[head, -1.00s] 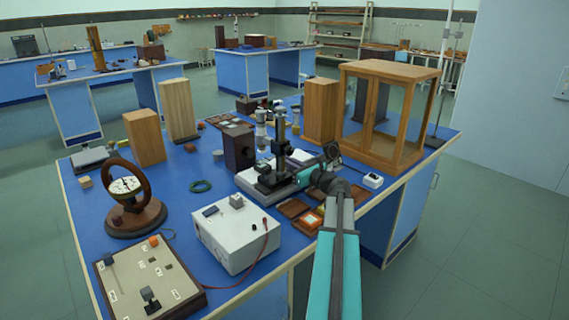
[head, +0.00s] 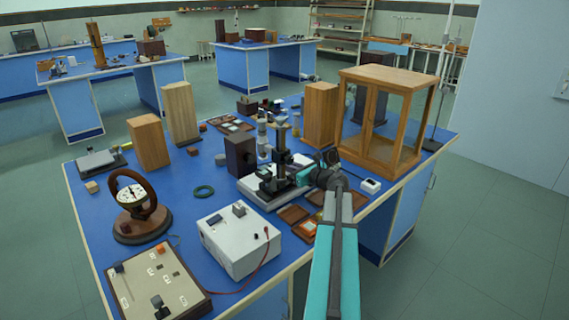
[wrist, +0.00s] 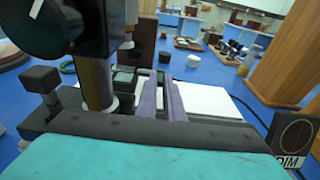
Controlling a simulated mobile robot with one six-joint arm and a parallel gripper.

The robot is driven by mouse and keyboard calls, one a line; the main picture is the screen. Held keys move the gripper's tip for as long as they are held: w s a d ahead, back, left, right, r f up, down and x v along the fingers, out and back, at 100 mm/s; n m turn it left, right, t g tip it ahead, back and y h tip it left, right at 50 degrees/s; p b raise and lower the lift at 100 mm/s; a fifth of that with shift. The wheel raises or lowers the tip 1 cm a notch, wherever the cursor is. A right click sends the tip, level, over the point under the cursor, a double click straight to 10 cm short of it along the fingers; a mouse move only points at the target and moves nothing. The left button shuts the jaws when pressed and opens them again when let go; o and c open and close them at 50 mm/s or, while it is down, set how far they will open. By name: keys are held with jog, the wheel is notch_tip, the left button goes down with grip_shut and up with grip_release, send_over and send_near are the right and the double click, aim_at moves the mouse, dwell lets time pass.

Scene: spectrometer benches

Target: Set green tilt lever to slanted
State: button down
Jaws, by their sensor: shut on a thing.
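A dark instrument with an upright black column (head: 282,155) stands on a pale base at the near right side of the blue bench. Its metal post (wrist: 97,82) and black head (wrist: 92,25) fill the left of the wrist view. A small dark green part (wrist: 124,79) shows just left of my fingers; I cannot tell whether it belongs to the green tilt lever. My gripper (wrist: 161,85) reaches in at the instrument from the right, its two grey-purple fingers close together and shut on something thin. What lies between the fingertips is mostly hidden, and the lever's angle cannot be read.
A glazed wooden cabinet (head: 390,118) stands behind and right of the instrument. A white box with a red lead (head: 238,240) and small wooden trays (head: 293,214) are in front. A dark block (head: 240,156) stands left.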

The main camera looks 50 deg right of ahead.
jog(key=shift+w+r+g+p, duration=0.1)
jog(key=shift+r+g+p, duration=0.4)
jog(key=shift+p, duration=1.45)
jog(key=shift+f, duration=0.2)
jog(key=c, duration=2.2)
grip_release()
jog(key=shift+o, duration=0.2)
jog(key=d+b+v, duration=0.1)
jog(key=v, duration=1.2)
jog(key=shift+s+a+r+b, duration=0.25)
jog(key=shift+s+a+b, duration=0.05)
jog(key=shift+s+a, duration=0.15)
jog(key=shift+o, duration=0.4)
